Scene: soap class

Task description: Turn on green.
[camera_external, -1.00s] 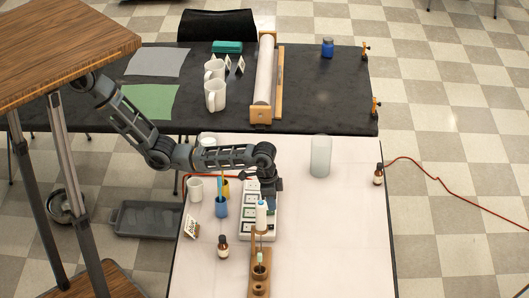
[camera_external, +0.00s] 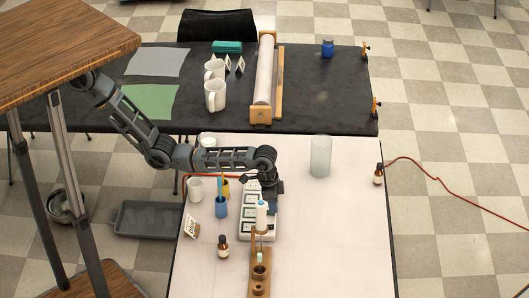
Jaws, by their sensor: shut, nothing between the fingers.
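A white switch box (camera_external: 247,234) with several dark greenish panels in a row stands on the white table, left of its middle. I cannot tell which switch is the green one at this size. My gripper (camera_external: 272,207) points down at the right edge of the box, near its middle. It is shut and empty. I cannot tell whether its fingertips touch the box. My wrist and a white-and-blue bottle-like thing (camera_external: 262,214) hide part of the panels.
A wooden stand (camera_external: 260,272) is in front of the box. A blue cup (camera_external: 221,207) with sticks, a white mug (camera_external: 195,189), a brown bottle (camera_external: 223,246) and a small card (camera_external: 191,227) stand left. A frosted cylinder (camera_external: 320,157) stands at the back right. The table's right side is mostly clear.

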